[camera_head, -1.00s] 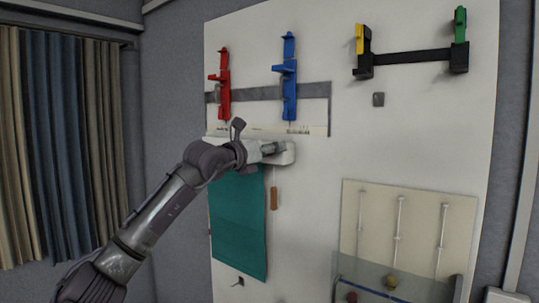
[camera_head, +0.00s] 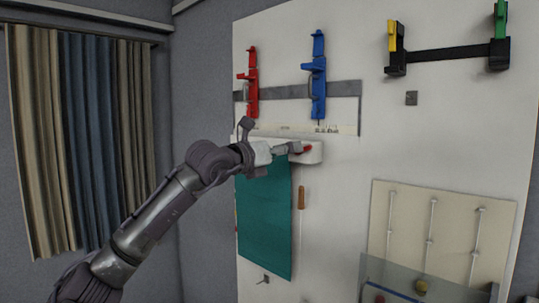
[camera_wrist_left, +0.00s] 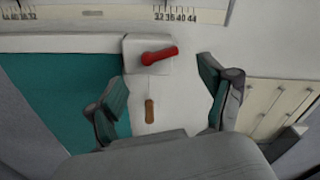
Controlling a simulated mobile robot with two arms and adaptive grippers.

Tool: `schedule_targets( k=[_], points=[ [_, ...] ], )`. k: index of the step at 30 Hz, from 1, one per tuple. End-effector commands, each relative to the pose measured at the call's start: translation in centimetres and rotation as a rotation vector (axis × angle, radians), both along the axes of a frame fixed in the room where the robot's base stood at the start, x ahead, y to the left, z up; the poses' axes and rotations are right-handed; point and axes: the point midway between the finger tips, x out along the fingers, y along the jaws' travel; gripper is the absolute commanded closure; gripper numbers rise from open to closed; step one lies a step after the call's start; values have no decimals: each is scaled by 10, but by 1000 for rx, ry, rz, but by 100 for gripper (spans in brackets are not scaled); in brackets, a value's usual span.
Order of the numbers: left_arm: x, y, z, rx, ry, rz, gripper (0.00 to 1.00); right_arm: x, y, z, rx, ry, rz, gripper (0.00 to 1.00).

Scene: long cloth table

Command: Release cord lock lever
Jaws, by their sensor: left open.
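The cord lock lever (camera_wrist_left: 160,55) is a small red lever on a white block at the right end of the white blind housing (camera_head: 312,152). In the head view the red lever (camera_head: 307,149) shows just right of my gripper. A cord with a brown wooden handle (camera_head: 301,198) hangs below; the handle also shows in the left wrist view (camera_wrist_left: 149,111). The teal blind (camera_head: 264,215) hangs from the housing. My left gripper (camera_head: 291,149) is open and empty in front of the housing; in its wrist view its fingers (camera_wrist_left: 164,92) stand apart, below the lever. My right gripper is not in view.
A ruled strip (camera_head: 300,131) runs above the housing. Red (camera_head: 252,82) and blue (camera_head: 318,78) clamps are mounted higher. A cream panel with vertical rods (camera_head: 440,225) is at lower right. Striped curtains (camera_head: 80,140) hang at left.

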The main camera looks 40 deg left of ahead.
Motion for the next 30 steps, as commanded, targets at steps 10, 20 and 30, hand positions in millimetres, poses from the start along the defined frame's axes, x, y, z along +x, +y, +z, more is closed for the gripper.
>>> schedule_targets(
  k=[10,20,30],
  points=[
    [-52,5,-1,2,1,1,19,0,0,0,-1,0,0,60],
    [-56,4,0,0,0,0,19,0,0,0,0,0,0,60],
    [-55,1,-2,-3,1,-11,19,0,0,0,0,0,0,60]
  ],
)
